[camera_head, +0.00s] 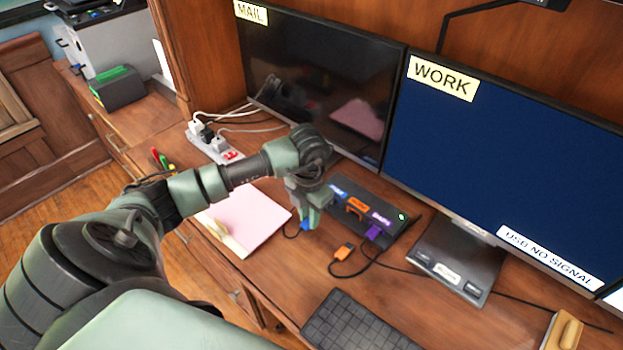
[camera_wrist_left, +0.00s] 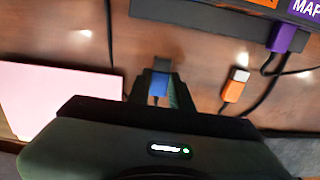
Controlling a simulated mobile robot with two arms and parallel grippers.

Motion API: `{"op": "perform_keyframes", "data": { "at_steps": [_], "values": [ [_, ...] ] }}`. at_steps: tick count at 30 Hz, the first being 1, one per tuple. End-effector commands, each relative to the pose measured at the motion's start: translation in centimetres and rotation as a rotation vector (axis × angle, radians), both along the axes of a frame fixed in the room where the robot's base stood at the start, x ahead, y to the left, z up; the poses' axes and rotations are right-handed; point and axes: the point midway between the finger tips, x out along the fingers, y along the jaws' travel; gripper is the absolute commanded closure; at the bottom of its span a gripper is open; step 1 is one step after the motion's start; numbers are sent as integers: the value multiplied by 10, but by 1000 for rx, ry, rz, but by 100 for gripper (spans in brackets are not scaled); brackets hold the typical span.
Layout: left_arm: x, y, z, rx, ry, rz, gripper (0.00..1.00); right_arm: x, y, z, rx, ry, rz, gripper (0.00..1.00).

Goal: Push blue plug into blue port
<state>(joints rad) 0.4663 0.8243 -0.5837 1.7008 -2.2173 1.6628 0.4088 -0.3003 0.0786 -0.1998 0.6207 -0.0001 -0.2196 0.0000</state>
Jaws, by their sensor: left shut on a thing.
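My left gripper (camera_head: 308,216) is shut on the blue plug (camera_head: 305,225), low over the desk in front of the hub's left end. In the left wrist view the blue plug (camera_wrist_left: 160,86) sits between the fingers (camera_wrist_left: 158,92), its metal end facing the hub. A gap of desk shows between plug and hub there. The black hub (camera_head: 395,240) stands below the monitors. In the wrist view the blue port is not visible. My right gripper is not in view.
An orange plug (camera_head: 344,252) lies loose on the desk in front of the hub. A purple plug (camera_head: 374,232) is at the hub's purple port. A pink paper pad (camera_head: 250,215) is at left, a keyboard (camera_head: 350,325) in front, monitors (camera_head: 500,150) behind.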

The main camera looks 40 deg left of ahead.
Motion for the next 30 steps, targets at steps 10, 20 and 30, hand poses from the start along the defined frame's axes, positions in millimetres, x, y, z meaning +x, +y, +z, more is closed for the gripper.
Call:
{"op": "perform_keyframes", "data": {
  "at_steps": [10, 20, 30],
  "values": [
    [11, -1, -1, 0, -2, 1, 100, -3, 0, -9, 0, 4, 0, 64],
    [41, -4, -2, -1, -1, 1, 100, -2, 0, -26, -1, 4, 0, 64],
    [57, -5, 0, 0, 1, 1, 100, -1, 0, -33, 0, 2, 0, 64]
  ]
}}
